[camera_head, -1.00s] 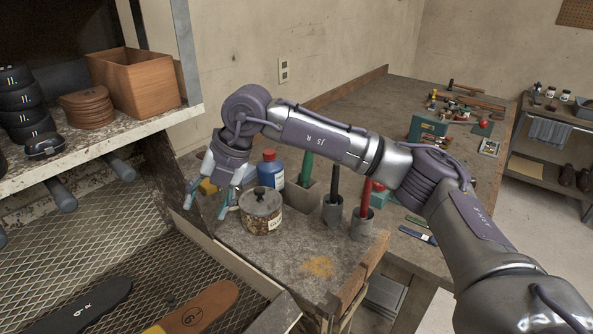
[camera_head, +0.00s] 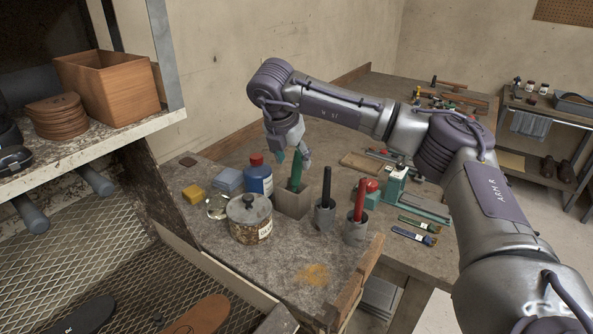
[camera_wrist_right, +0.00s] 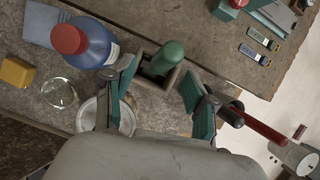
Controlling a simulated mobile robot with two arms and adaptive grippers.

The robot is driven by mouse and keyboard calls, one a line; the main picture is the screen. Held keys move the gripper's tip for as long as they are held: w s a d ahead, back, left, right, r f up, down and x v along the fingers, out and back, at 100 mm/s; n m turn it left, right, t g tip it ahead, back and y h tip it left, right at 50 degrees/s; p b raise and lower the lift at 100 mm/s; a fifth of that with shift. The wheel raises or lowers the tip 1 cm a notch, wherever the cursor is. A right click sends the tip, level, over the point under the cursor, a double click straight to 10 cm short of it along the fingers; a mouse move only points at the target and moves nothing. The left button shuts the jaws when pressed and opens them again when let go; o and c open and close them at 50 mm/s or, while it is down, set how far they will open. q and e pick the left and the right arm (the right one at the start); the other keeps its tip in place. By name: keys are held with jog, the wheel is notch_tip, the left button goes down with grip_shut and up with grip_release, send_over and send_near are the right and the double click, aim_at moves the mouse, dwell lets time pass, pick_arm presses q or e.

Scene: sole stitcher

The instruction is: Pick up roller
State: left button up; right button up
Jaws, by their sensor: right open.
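A green handle (camera_head: 296,172) stands upright in a square grey holder (camera_head: 292,203) on the workbench. A black handle (camera_head: 326,187) and a red handle (camera_head: 360,200) stand in round grey cups to its right. No roller head shows on any of them, so I cannot tell which is the roller. My right gripper (camera_head: 293,157) is open with its fingers pointing down at the top of the green handle. In the right wrist view, the green handle (camera_wrist_right: 166,58) and its holder show between the open fingers (camera_wrist_right: 160,74). My left gripper is out of view.
A blue bottle with a red cap (camera_head: 258,178) stands just left of the holder. A labelled pot (camera_head: 249,218), a small glass dish (camera_head: 218,207) and a yellow block (camera_head: 193,194) are further left. Brushes (camera_head: 414,236) and a teal tool (camera_head: 395,185) lie to the right.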

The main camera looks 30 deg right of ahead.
aim_at(295, 163)
jog(key=shift+d+f, duration=0.2)
jog(key=shift+f, duration=0.1)
jog(key=p+x, duration=0.2)
jog(key=x, duration=0.1)
jog(key=shift+w+d+f, duration=0.1)
jog(key=shift+d+f, duration=0.15)
jog(key=shift+f, duration=0.05)
jog(key=shift+w+d+f, duration=0.1)
jog(key=shift+f, duration=0.3)
jog(key=shift+c, duration=0.2)
jog(key=shift+r, duration=0.1)
grip_shut()
